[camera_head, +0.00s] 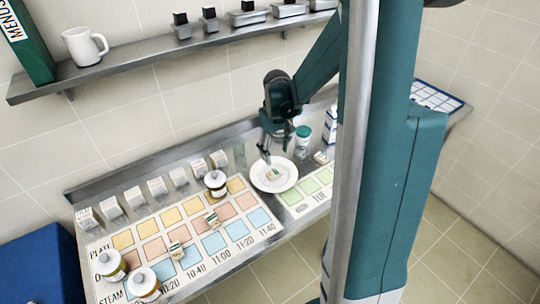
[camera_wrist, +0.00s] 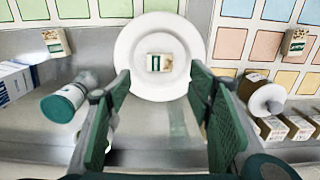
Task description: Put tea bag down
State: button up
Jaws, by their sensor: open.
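The tea bag (camera_head: 273,174), a small cream packet with a green band, lies on a round white plate (camera_head: 258,182) on the steel counter. In the wrist view the tea bag (camera_wrist: 159,62) lies near the middle of the plate (camera_wrist: 134,28), just beyond my fingertips. My gripper (camera_head: 277,154) is above the plate, pointing down. In the wrist view my gripper (camera_wrist: 160,74) has its two green fingers spread wide, with nothing held between them. The fingertips appear apart from the tea bag; their exact height above the plate is hard to tell.
Similar packets (camera_head: 176,248) lie on the colored grid board (camera_head: 205,258), among lidded jars (camera_head: 215,182). A green-lidded tub (camera_head: 303,138) and a white carton (camera_head: 330,129) stand close right of the plate. Small boxes (camera_head: 179,177) line the back. A wall shelf (camera_head: 140,63) runs above.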

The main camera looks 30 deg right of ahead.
jog(key=s+a+r+t, duration=0.2)
jog(key=s+a+r, duration=0.3)
jog(key=a+r, duration=0.35)
jog(key=s+a+r+t, duration=0.3)
jog(key=s+a+r, duration=0.3)
jog(key=a+r, duration=0.3)
jog(key=s+a+r+t, duration=0.1)
jog(key=s+a+t, duration=0.1)
jog(key=s+a, duration=0.5)
jog(key=shift+s+a, duration=0.25)
jog(key=shift+s, duration=0.25)
jog(key=shift+f, duration=0.1)
